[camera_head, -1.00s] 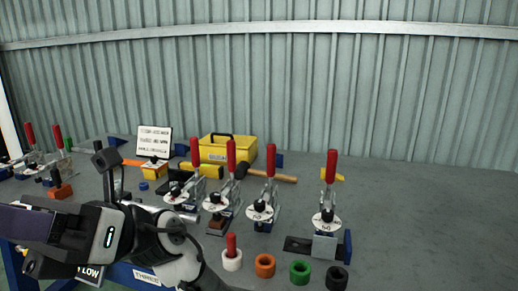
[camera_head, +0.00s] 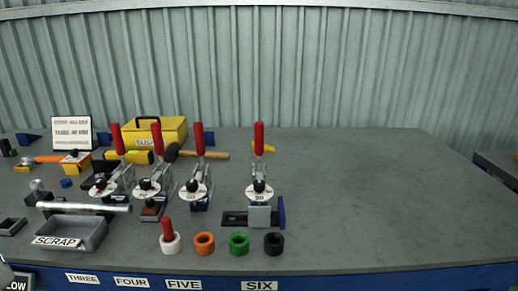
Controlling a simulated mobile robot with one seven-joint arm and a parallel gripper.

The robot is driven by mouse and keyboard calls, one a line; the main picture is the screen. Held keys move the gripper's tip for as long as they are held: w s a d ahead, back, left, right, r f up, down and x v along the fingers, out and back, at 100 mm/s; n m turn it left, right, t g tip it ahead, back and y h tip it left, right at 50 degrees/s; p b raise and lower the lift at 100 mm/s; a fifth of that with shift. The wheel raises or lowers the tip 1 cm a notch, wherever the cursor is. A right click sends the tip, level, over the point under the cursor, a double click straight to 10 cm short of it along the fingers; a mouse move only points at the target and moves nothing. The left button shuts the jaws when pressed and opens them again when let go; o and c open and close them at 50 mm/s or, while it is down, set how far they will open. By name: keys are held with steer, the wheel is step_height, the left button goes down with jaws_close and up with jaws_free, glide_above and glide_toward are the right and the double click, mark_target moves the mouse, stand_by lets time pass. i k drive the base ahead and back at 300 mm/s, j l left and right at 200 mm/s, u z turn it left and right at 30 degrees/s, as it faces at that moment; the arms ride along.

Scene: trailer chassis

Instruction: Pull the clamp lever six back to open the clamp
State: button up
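Clamp six (camera_head: 259,188) stands on the grey bench behind the SIX label (camera_head: 259,286). Its red lever (camera_head: 259,138) points upright. A round white disc sits at the clamp's front, above a grey block (camera_head: 259,216) on a dark plate, with a blue upright piece at the right. Whether the clamp presses on the block is too small to tell. My gripper is out of view and nothing touches the lever.
Three more red-lever clamps stand to the left, the nearest clamp (camera_head: 197,180) close beside clamp six. White, orange (camera_head: 204,243), green (camera_head: 238,243) and black (camera_head: 274,243) rings line the front. A scrap tray (camera_head: 88,236) is at left. The bench's right side is clear.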

mark_target(259, 125)
steer(key=i, duration=0.95)
